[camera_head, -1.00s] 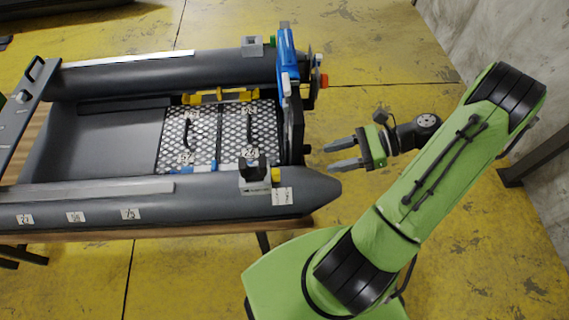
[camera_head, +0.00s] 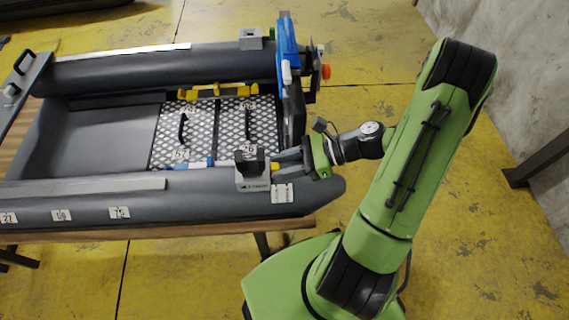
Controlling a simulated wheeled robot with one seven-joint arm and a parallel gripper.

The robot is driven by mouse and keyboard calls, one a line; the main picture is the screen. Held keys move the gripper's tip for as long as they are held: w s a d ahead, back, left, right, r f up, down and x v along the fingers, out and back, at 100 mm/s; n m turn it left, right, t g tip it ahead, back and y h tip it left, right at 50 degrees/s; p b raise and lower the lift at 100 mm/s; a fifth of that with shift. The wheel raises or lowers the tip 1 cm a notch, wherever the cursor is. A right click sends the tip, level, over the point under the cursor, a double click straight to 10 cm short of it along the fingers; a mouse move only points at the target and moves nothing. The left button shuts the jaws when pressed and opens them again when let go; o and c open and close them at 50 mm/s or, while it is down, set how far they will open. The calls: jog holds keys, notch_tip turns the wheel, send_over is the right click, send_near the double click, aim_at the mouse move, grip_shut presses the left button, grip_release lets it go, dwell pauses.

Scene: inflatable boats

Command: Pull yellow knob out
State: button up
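The yellow knob (camera_head: 276,167) is a small yellow piece on the right side of a grey bracket with a black clamp (camera_head: 250,170), on the near tube of the grey inflatable boat. Only a little of the knob shows. My gripper (camera_head: 283,163) has its fingertips at the knob, pointing left. The fingers partly cover the knob. I cannot tell whether they are closed on it or still apart around it.
The near boat tube (camera_head: 180,205) runs just below my gripper. A blue upright panel (camera_head: 288,55) with a red-orange knob (camera_head: 326,71) stands behind. A yellow bar (camera_head: 218,91) lies inside the boat.

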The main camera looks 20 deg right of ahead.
grip_shut()
jog(key=shift+s+d+r+p, duration=0.1)
jog(key=shift+s+d+p, duration=0.1)
jog(key=shift+d+p, duration=0.4)
jog(key=shift+s+d+r+p, duration=0.1)
jog(key=shift+s+d+p, duration=0.05)
jog(key=shift+d+p, duration=0.4)
jog(key=shift+f, duration=0.2)
jog(key=shift+o, duration=1.6)
grip_release()
